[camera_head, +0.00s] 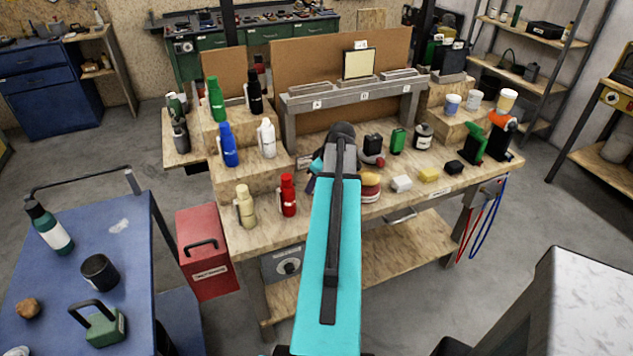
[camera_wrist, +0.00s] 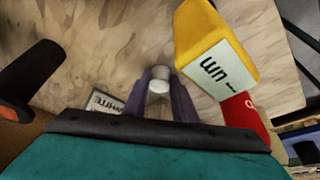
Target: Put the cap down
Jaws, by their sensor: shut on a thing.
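The cap (camera_wrist: 159,79) is a small pale grey-white cylinder, seen in the wrist view. My gripper (camera_wrist: 158,93) has its two purple fingers closed around it. The wood surface shows behind the cap; I cannot tell whether the cap touches it. In the head view my turquoise arm hides the cap and most of the gripper, over the front middle of the wooden workbench (camera_head: 330,221).
In the wrist view, a yellow labelled block (camera_wrist: 215,40) stands close right of the cap, with a red thing (camera_wrist: 243,112) beside it. A dark object (camera_wrist: 35,80) is at left. Red (camera_head: 288,195) and cream bottles (camera_head: 245,207) stand left of my arm.

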